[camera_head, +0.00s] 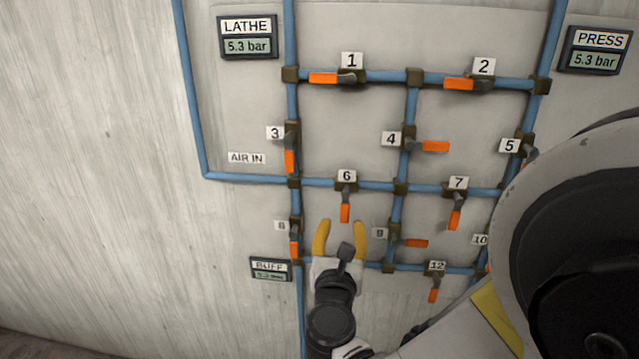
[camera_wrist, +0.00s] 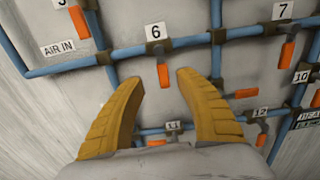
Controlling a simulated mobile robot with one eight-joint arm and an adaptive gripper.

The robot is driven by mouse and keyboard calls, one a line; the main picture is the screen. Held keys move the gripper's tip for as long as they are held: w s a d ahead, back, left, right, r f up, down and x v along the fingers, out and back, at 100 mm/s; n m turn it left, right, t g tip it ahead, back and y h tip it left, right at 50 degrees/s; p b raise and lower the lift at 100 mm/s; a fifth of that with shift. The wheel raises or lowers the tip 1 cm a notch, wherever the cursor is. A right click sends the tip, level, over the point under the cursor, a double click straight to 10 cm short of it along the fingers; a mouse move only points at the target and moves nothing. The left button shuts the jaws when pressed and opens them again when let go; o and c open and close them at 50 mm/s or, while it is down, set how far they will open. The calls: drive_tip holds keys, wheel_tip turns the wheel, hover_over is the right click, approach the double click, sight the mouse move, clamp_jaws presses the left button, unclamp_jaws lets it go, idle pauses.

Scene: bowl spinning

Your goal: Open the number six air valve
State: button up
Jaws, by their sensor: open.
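The number six valve has an orange handle (camera_head: 345,212) that hangs straight down, across the horizontal blue pipe. Its "6" label (camera_head: 347,176) sits just above. In the wrist view the orange handle (camera_wrist: 163,75) shows between and slightly beyond my two yellow fingertips. My gripper (camera_head: 341,228) is open, with its fingers pointing up just below the handle in the head view. In the wrist view my gripper (camera_wrist: 159,82) has one finger on each side of the handle's lower end. I cannot tell the depth gap or whether anything touches.
Blue pipes (camera_head: 240,180) run over the wall panel with several other orange-handled valves. Valve 3 (camera_head: 291,160) is up left, valve 7 (camera_head: 455,218) is to the right. The BUFF gauge (camera_head: 270,268) is left of my gripper. The LATHE gauge (camera_head: 247,38) reads 5.3 bar.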

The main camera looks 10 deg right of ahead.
sight(345, 206)
drive_tip(key=b+x, duration=0.2)
drive_tip(key=x, duration=0.8)
drive_tip(key=shift+s+d, duration=0.1)
clamp_jaws()
